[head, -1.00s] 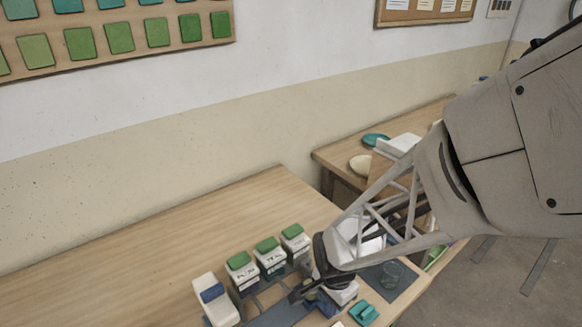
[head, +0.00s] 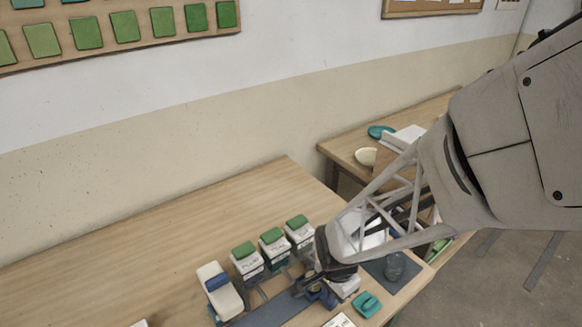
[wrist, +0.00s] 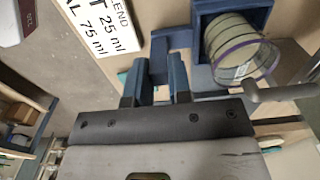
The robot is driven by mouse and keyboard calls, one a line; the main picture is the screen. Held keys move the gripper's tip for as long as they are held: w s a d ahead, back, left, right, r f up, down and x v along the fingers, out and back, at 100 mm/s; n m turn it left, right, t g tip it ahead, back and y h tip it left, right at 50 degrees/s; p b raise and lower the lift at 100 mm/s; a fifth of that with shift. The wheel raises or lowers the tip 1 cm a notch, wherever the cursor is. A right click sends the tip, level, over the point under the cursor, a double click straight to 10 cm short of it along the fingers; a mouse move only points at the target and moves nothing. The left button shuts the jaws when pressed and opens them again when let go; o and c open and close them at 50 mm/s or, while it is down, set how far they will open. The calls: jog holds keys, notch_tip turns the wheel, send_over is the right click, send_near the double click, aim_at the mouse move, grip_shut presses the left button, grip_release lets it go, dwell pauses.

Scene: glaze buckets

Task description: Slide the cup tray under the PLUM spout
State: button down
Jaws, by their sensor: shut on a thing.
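The cup tray (wrist: 238,20) is a small blue open box with a tab (wrist: 158,62). My gripper (wrist: 156,88) is shut on this tab in the wrist view. A clear cup (wrist: 238,48) with a purple band sits in the tray. In the head view my gripper (head: 306,288) is low over the bench, and the blue tray (head: 327,298) shows partly beneath it. Three dispensers with green lids stand in a row: left (head: 246,262), middle (head: 274,250) and right (head: 300,236). Their labels are too small to read surely. My gripper is in front of the right one.
A dark strip (head: 268,316) runs along the dispensers' front. A white block with a blue top piece (head: 219,290) stands at the row's left end. A glass jar (head: 395,266) stands on a dark mat right of my gripper. A teal item (head: 366,305) and a card (wrist: 100,22) lie nearby.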

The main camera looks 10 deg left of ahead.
jog(key=shift+s+a, duration=3.7)
jog(key=shift+a, duration=0.05)
jog(key=shift+s+a, duration=0.1)
jog(key=shift+s, duration=0.05)
jog(key=shift+s+a, duration=1.25)
jog(key=shift+s, duration=0.05)
jog(key=c, duration=1.1)
grip_release()
jog(key=shift+r, duration=3.5)
